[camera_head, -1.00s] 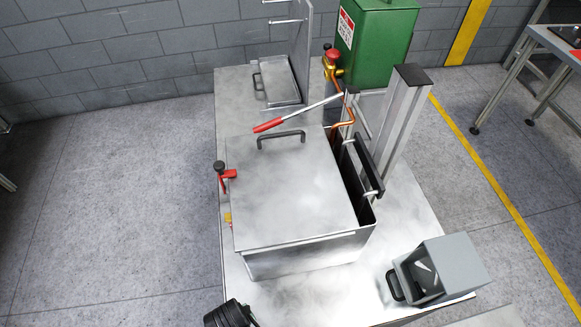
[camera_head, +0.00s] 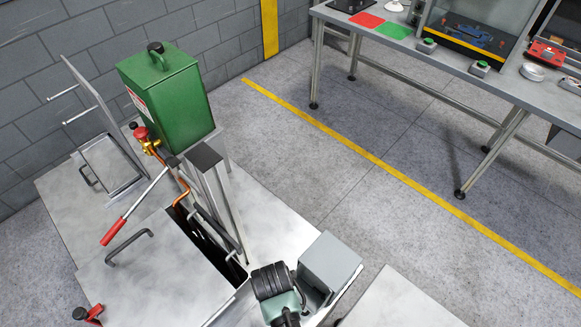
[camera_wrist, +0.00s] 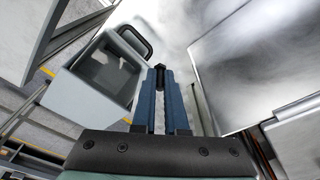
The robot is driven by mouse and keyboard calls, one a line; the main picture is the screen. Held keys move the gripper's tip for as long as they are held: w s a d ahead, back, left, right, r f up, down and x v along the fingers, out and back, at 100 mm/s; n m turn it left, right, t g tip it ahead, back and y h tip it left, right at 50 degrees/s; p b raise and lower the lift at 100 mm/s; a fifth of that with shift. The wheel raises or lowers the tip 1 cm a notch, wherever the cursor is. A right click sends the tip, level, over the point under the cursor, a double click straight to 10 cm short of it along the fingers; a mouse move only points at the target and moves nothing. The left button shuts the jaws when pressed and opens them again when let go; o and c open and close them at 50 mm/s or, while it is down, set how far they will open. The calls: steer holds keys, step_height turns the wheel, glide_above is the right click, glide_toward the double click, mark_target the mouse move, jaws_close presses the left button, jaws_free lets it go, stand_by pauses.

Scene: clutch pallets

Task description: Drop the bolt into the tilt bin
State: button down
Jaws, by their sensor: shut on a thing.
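The tilt bin (camera_head: 333,262) is a grey box with a black handle, at the right front of the metal bench in the head view. It also shows at the left of the wrist view (camera_wrist: 78,97), with its open mouth facing up the picture. My gripper (camera_wrist: 159,78) is shut on a small dark bolt (camera_wrist: 159,70), held between its two blue fingertips. The bolt is to the right of the bin's mouth, outside it. In the head view my arm is just left of the bin, and its fingertips and the bolt are hidden.
A large metal tank with a lid (camera_head: 150,285) stands left of my arm, with a red-handled lever (camera_head: 113,232) above it. An upright post (camera_head: 208,190) and a green box (camera_head: 170,95) stand behind. A workbench (camera_head: 450,75) is far right across open floor.

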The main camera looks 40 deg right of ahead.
steer(key=s+d+r+m+p, duration=0.2)
steer(key=d+r+m+p, duration=0.2)
steer(key=d+r, duration=0.25)
steer(key=shift+m, duration=0.3)
steer(key=f+b, duration=0.3)
steer(key=b, duration=0.1)
steer(key=f+b, duration=0.2)
steer(key=shift+s+f, duration=0.25)
steer(key=shift+f, duration=0.05)
steer(key=c, duration=0.9)
jaws_free()
steer(key=shift+o, duration=0.2)
step_height(320, 180, up, 13)
steer(key=a+b, duration=0.1)
steer(key=shift+s+a+b, duration=0.35)
steer(key=shift+s, duration=0.1)
steer(key=shift+f, duration=0.1)
